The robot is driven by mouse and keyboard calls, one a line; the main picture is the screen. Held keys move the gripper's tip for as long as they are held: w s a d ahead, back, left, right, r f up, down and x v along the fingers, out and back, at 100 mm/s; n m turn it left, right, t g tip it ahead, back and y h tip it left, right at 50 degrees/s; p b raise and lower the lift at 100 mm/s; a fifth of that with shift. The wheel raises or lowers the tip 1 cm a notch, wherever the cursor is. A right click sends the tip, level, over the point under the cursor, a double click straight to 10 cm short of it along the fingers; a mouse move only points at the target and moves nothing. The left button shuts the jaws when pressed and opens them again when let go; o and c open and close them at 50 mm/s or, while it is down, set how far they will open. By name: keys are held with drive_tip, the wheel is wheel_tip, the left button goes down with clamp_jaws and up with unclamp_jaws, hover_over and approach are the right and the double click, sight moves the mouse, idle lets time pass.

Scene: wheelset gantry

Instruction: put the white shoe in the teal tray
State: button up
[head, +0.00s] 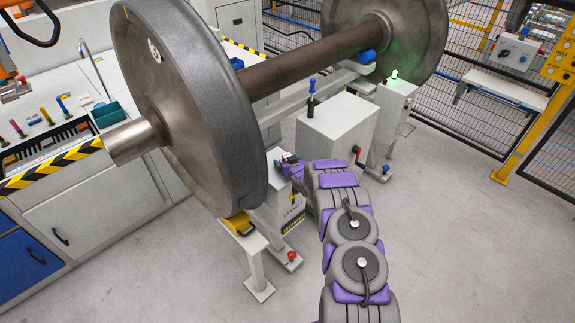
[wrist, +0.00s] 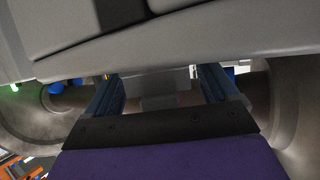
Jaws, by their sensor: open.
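A teal tray (head: 110,114) sits on the workbench at the left of the head view, partly behind the near wheel's axle end. I cannot make out a white shoe for certain in either view. My gripper (head: 286,162) is beside the right edge of the near wheel, by a grey stand under the axle. In the wrist view my gripper (wrist: 160,78) is open, with its two blue fingers wide apart. Grey shapes show beyond the fingers, and I see nothing held between them.
The large steel wheelset (head: 190,90) stands between my arm and the workbench (head: 95,208). A grey box (head: 338,130) with a blue-handled tool (head: 311,88) on top is just beyond my gripper. A post with a green light (head: 394,90) stands behind it. The right floor is clear.

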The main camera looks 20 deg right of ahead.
drive_tip(key=shift+c, duration=0.3)
drive_tip(key=c, duration=1.4)
drive_tip(key=shift+w+d+r, duration=0.1)
drive_tip(key=shift+r, duration=0.8)
drive_tip(key=shift+c, duration=0.2)
drive_tip(key=shift+s+r+p, duration=0.2)
drive_tip(key=shift+r+p, duration=0.05)
drive_tip(key=shift+r, duration=0.2)
drive_tip(key=shift+s+r+p, duration=0.2)
drive_tip(key=shift+r+p, duration=0.05)
drive_tip(key=shift+r, duration=0.2)
drive_tip(key=s+a+p, duration=0.1)
drive_tip(key=s+a, duration=0.1)
drive_tip(key=s, duration=0.5)
drive_tip(key=s+a+r, duration=0.1)
drive_tip(key=s+a, duration=0.1)
drive_tip(key=s, duration=0.5)
drive_tip(key=shift+s+a+r+p, duration=0.25)
drive_tip(key=shift+s+a+p, duration=0.05)
drive_tip(key=shift+a+p, duration=0.1)
